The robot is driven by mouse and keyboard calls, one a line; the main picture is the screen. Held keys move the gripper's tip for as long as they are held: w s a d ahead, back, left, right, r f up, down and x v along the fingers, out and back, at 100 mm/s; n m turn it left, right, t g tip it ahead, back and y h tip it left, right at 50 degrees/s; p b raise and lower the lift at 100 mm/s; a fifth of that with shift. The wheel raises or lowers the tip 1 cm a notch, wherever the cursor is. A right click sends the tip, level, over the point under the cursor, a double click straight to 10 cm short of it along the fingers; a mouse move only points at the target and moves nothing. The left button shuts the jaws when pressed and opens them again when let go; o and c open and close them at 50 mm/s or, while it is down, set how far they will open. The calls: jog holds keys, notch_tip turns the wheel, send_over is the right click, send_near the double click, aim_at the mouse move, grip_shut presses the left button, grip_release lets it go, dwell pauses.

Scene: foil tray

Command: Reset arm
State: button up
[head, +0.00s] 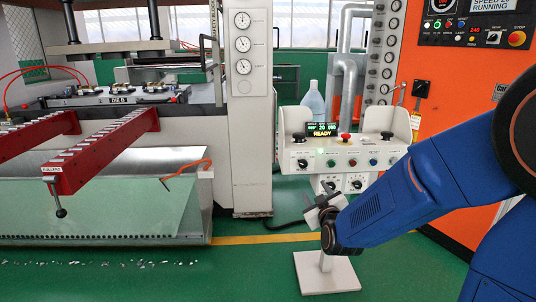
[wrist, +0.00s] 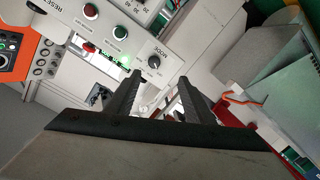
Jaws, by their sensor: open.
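My blue arm reaches in from the right in the head view. My gripper (head: 322,197) is open and empty, in front of the lower part of the white control pedestal. The wrist view shows its two dark fingers (wrist: 160,77) apart with nothing between them. The pedestal's panel (head: 318,152) has a lit display (head: 322,130) reading READY, a row of small buttons and a RESET label. In the wrist view a red button (wrist: 91,11), a green button (wrist: 120,31) and a black MODE knob (wrist: 154,60) show beyond the fingers. I cannot tell the exact gap to the panel.
A press with red rails (head: 104,150) and a sloped sheet bin (head: 100,208) stands at the left. An orange cabinet (head: 450,90) is at the right. A clear bottle (head: 313,102) stands behind the panel. Green floor (head: 150,280) with scattered scraps is open in front.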

jog(key=s+d+m+g, duration=0.3)
jog(key=s+g, duration=0.3)
jog(key=s, duration=1.2)
jog(key=s+d+m+g, duration=0.3)
jog(key=s+g, duration=0.3)
jog(key=s, duration=1.3)
jog(key=shift+s+d+f, duration=0.25)
jog(key=shift+d+f, duration=0.2)
jog(key=shift+d, duration=0.2)
